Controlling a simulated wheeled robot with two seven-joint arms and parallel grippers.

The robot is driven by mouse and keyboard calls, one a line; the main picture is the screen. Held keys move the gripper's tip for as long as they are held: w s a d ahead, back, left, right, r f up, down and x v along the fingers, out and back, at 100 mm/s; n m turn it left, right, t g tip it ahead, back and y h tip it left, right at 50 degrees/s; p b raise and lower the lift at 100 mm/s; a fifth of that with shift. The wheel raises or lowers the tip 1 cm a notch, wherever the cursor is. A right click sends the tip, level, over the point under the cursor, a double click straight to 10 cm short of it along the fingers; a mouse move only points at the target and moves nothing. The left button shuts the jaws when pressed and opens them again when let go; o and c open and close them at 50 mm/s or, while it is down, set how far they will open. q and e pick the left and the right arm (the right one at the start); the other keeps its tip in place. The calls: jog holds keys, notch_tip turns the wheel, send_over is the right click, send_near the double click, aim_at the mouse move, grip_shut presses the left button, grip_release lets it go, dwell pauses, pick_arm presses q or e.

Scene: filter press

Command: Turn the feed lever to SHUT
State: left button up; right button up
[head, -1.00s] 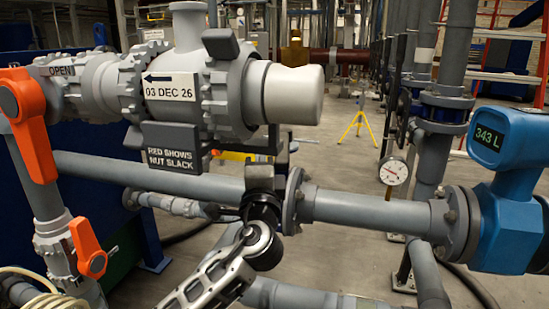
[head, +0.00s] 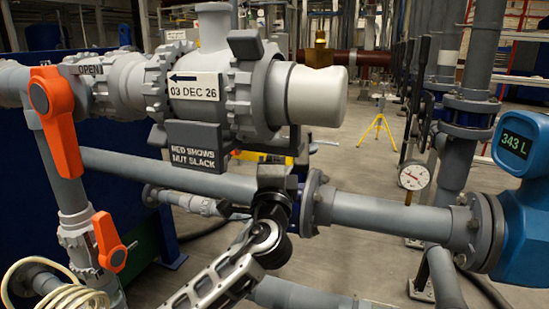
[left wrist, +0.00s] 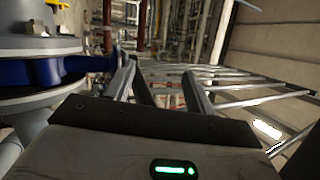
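A smaller orange lever (head: 109,242) sits on the lower pipe. Neither bears a readable feed label, and no SHUT mark is readable. My left gripper (head: 283,160) is at the middle of the head view, below the grey valve body and well right of both levers. In the left wrist view its fingers (left wrist: 163,82) stand apart with nothing between them. My right gripper is not in view.
The grey valve body with a date tag (head: 195,86) and a RED SHOWS NUT SLACK plate (head: 194,147) stands between my gripper and the large lever. A grey pipe (head: 385,213) runs behind the gripper. A coiled hose (head: 60,300) lies at lower left.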

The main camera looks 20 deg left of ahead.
pick_arm(q)
jog(key=b+v, duration=0.1)
jog(key=v, duration=0.8)
jog(key=shift+b, duration=0.35)
